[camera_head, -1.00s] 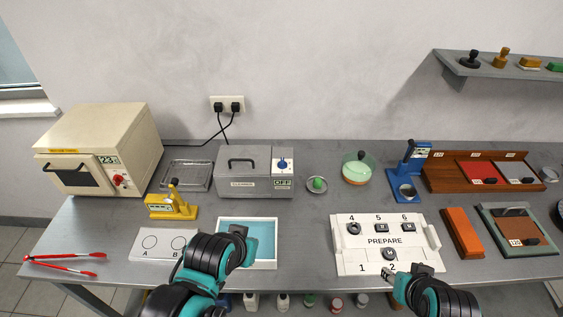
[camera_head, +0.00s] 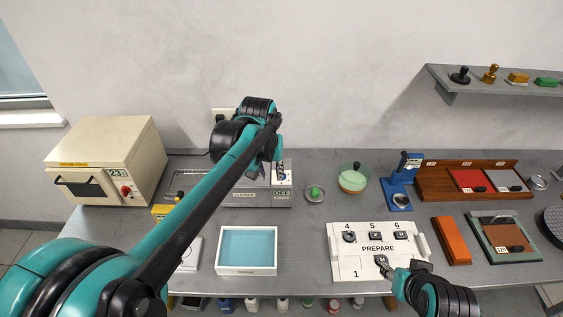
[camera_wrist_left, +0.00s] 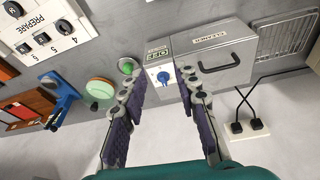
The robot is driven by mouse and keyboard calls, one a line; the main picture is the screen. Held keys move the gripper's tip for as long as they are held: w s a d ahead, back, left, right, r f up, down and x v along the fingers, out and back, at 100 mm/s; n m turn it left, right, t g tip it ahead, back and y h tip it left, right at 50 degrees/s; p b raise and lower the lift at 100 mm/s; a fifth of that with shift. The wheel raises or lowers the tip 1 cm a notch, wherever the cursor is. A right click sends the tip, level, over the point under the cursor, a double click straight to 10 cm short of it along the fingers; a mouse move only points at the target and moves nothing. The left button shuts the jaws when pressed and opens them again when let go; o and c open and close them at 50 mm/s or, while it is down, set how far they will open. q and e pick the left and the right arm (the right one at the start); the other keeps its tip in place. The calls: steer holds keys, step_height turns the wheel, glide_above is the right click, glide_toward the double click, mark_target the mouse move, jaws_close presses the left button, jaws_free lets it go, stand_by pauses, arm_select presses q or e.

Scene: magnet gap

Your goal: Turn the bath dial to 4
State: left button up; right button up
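The bath is a grey metal box (camera_wrist_left: 215,55) labelled CLEANER, with a black lid handle. In the head view the bath (camera_head: 240,198) is largely covered by my left arm. My left gripper (camera_wrist_left: 163,95) is open and empty in the left wrist view, with the dial ahead between its two fingers, not touching. In the head view that gripper (camera_head: 268,160) hangs over the bath's right part. My right gripper (camera_head: 384,264) is at the white PREPARE board; its finger opening is unclear.
A green knob on a small dish (camera_head: 315,193) and a green-lidded bowl (camera_head: 353,179) stand right of the bath. A cream oven (camera_head: 105,160) stands left. A blue-filled tray (camera_head: 247,250) lies in front. Plugs and cables (camera_wrist_left: 245,126) are on the wall behind.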

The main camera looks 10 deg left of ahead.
arm_select(q)
steer(key=w+f+g+p, duration=0.1)
steer(key=w, duration=0.3)
steer(key=w+f+g+p, duration=0.1)
steer(key=w+p, duration=0.1)
steer(key=w, duration=0.3)
steer(key=w+f+n+g+p, duration=0.1)
steer(key=w+f, duration=0.1)
steer(key=w, duration=0.2)
steer(key=shift+w+a+p, duration=0.15)
steer(key=shift+w+p, duration=0.05)
steer(key=shift+p, duration=0.15)
steer(key=shift+w+f, duration=0.2)
steer(key=shift+f, duration=0.4)
step_height(320, 180, down, 7)
steer(key=shift+f+b, duration=0.15)
steer(key=shift+b, duration=0.4)
jaws_close()
